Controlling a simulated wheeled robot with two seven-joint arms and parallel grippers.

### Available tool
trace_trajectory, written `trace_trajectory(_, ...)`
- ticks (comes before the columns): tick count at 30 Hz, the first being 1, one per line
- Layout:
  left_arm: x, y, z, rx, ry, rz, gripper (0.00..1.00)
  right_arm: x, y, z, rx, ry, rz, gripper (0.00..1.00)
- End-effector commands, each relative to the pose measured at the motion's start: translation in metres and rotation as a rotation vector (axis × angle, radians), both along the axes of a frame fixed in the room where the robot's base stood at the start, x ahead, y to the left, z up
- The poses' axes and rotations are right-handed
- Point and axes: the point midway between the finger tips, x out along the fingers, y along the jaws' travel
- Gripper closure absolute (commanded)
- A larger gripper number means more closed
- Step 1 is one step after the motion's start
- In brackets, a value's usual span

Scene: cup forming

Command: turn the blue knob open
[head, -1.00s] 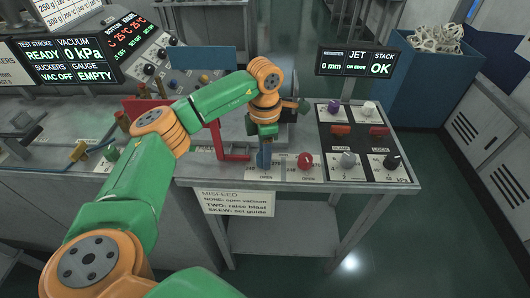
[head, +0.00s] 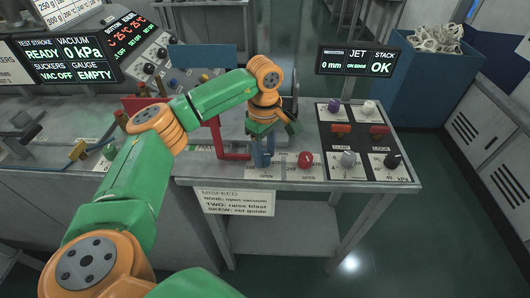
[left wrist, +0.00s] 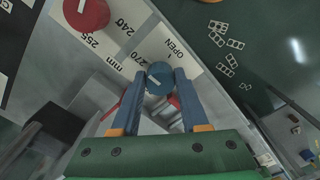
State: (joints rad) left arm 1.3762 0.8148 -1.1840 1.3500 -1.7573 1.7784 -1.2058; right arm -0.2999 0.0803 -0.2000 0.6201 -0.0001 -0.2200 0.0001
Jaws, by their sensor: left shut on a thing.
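The blue knob (left wrist: 159,78) is round with a white pointer line and sits on a pale label panel in the left wrist view. The word OPEN is printed just above and right of it there. My left gripper (left wrist: 160,74) has one blue finger on each side of the knob and is shut on it. In the head view my left gripper (head: 263,157) points down at the front of the bench, left of the red knob. The fingers mostly hide the blue knob there. My right gripper is in neither view.
The red knob (head: 305,160) stands close to the right of my left gripper. A black panel (head: 345,146) with several knobs and switches lies further right. A red bracket (head: 218,142) stands close on the left. A MISFEED card (head: 235,203) hangs on the bench front.

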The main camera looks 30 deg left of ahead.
Motion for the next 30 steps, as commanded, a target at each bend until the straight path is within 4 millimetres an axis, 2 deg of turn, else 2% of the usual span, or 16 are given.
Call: trace_trajectory(30, -0.0003, 0.0021, 0.0025, 0.003, -0.008, -0.956, 1.00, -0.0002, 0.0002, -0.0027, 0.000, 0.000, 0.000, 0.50)
